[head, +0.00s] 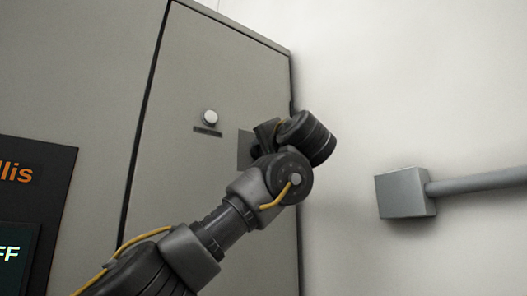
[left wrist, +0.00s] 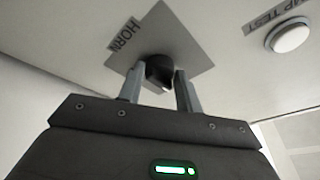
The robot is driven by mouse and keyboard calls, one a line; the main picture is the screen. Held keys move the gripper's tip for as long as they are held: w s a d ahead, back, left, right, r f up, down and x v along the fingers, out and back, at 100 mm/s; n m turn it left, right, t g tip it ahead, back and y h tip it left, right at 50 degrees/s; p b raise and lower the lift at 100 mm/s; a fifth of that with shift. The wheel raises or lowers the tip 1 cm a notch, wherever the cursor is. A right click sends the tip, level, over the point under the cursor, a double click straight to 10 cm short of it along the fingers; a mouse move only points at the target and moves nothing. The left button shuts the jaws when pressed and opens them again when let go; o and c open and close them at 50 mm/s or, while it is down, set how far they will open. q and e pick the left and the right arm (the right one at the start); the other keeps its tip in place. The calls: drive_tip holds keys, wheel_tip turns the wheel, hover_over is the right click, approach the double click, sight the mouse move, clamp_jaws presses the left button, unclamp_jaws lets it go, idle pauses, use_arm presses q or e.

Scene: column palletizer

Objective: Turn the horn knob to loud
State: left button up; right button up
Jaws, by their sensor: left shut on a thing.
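The horn knob (left wrist: 159,70) is a dark knob on a grey square plate (left wrist: 178,37) with a HORN label (left wrist: 124,35) beside it, in the left wrist view. My left gripper (left wrist: 159,80) is at the knob, one finger on each side, shut on it. In the head view my left arm reaches up to the cabinet door, and my left gripper (head: 262,140) is mostly hidden behind its own wrist. Part of the plate (head: 244,150) shows there, but the knob is hidden. No loud marking is readable. My right gripper is not in view.
A round white button (head: 210,117) with a label below it sits on the cabinet (head: 190,70), left of the plate. A dark panel (head: 62,160) with a screen is at the far left. A grey box (head: 404,193) with a pipe is on the wall at right.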

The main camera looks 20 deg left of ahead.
use_arm(q)
drive_tip(key=shift+m, duration=0.3)
drive_tip(key=shift+m+h, duration=0.4)
drive_tip(key=shift+m, duration=0.7)
drive_tip(key=m+h, duration=0.1)
drive_tip(key=m, duration=0.2)
drive_tip(key=shift+r, duration=0.15)
drive_tip(key=m+g+p, duration=0.1)
drive_tip(key=m+p, duration=0.2)
drive_tip(key=m, duration=0.2)
drive_tip(key=m+g+p, duration=0.2)
drive_tip(key=m+p, duration=0.2)
drive_tip(key=m, duration=0.1)
drive_tip(key=m+g+p, duration=0.2)
drive_tip(key=m+p, duration=0.1)
drive_tip(key=m, duration=0.2)
drive_tip(key=shift+w+d+r+h+p, duration=0.15)
drive_tip(key=shift+r+h+p, duration=0.2)
drive_tip(key=shift+r+h, duration=0.05)
drive_tip(key=shift+f+m+g+p, duration=0.1)
drive_tip(key=shift+m+g+p, duration=0.2)
drive_tip(key=shift+m+p, duration=0.25)
drive_tip(key=shift+y, duration=0.3)
